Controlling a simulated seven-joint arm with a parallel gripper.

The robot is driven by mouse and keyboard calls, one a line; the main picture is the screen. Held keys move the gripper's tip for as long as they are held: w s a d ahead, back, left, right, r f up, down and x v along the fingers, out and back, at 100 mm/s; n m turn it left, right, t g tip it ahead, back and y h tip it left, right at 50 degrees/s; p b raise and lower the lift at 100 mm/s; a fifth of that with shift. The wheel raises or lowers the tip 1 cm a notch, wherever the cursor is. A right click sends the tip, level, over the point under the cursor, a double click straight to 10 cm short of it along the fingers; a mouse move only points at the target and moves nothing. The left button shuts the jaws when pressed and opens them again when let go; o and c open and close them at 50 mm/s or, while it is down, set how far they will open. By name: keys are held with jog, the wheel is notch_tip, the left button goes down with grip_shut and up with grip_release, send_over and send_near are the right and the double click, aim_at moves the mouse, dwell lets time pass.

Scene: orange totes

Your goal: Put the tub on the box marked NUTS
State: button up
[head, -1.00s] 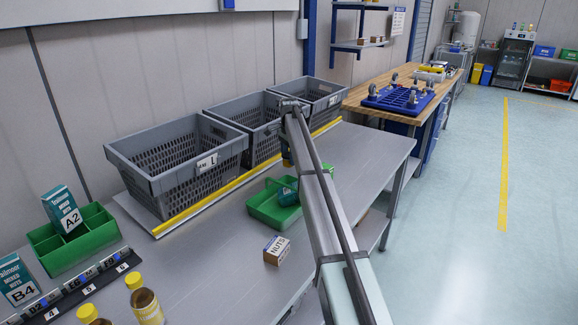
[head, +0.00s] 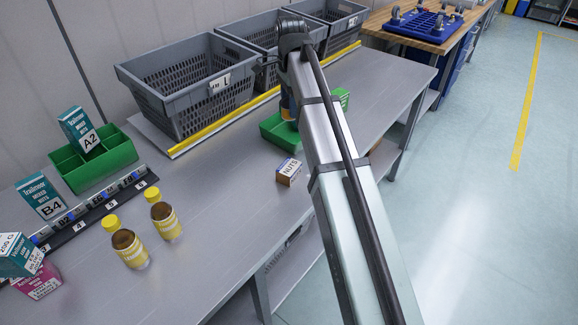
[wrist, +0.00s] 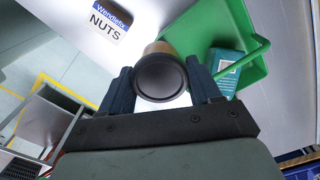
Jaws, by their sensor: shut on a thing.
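The box marked NUTS (head: 288,172) sits on the grey bench in the head view, with its label facing the camera. In the wrist view the NUTS box (wrist: 106,20) is at the upper left, apart from my gripper. My gripper (wrist: 163,88) is shut on a round tub (wrist: 160,77), its dark round end facing the wrist camera and a tan side showing behind. The tub is over or beside the near edge of the green tray; its height is unclear. In the head view my arm hides most of the gripper and the tub.
The green tray (head: 277,133) with a handle is just behind the NUTS box; a teal carton (wrist: 226,68) lies in it. Grey crates (head: 190,85) line the back. Yellow-capped bottles (head: 166,218) and a green divided bin (head: 110,166) stand left. Bench around the NUTS box is clear.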

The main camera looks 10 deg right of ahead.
jog(key=s+a, duration=0.1)
jog(key=s, duration=0.8)
send_over(290, 166)
jog(key=shift+m, duration=0.3)
jog(key=shift+f, duration=5.1)
jog(key=shift+f, duration=0.1)
jog(key=o, duration=1.1)
notch_tip(290, 166, up, 12)
jog(key=shift+r, duration=0.15)
